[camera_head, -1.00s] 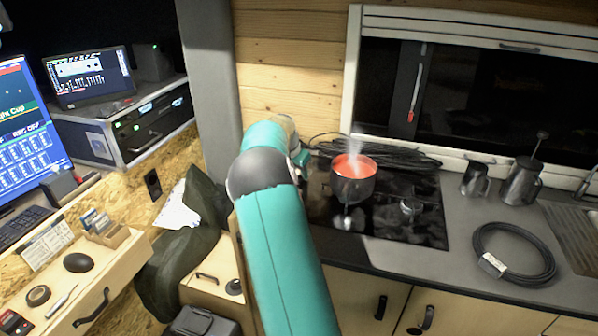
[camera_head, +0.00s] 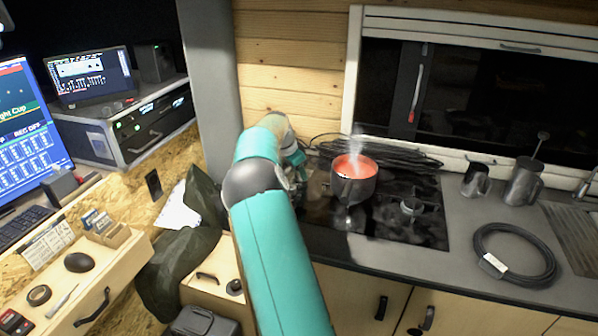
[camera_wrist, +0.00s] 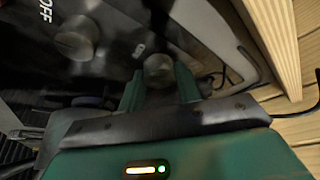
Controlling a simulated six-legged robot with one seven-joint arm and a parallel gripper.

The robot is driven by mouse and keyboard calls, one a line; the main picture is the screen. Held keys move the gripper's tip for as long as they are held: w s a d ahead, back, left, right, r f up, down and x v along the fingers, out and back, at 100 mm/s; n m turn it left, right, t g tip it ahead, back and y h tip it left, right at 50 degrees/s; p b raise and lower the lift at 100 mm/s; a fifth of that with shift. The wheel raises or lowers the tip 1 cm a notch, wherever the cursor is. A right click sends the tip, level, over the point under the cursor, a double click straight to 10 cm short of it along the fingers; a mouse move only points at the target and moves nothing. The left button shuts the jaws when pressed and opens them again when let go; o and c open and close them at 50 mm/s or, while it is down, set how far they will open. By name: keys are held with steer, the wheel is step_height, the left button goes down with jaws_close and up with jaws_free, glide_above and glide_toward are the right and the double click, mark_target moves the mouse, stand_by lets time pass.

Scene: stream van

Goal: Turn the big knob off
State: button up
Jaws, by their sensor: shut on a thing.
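In the wrist view, two round metal knobs stand on the dark panel. One knob (camera_wrist: 158,70) sits between the fingertips of my gripper (camera_wrist: 160,88), which is shut on it. The other knob (camera_wrist: 75,42) is at the upper left, apart from the fingers, near white "OFF" lettering; it looks somewhat wider here. I cannot tell for sure which is the big knob. In the head view, my gripper is mostly hidden behind my arm at the left end of the black cooktop (camera_head: 320,212); the held knob is not clear there.
A dark pot (camera_head: 353,190) with glowing red contents and steam stands on the cooktop, close right of my wrist. A small round metal piece (camera_head: 411,207) is right of it. Black cables (camera_head: 400,153) lie behind. A wooden wall (camera_head: 290,85) rises behind my arm.

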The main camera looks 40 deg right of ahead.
steer(key=o, duration=1)
steer(key=shift+c, duration=0.2)
steer(key=v, duration=1.3)
steer(key=shift+a+r, duration=0.15)
steer(key=shift+r, duration=0.2)
steer(key=shift+a, duration=0.1)
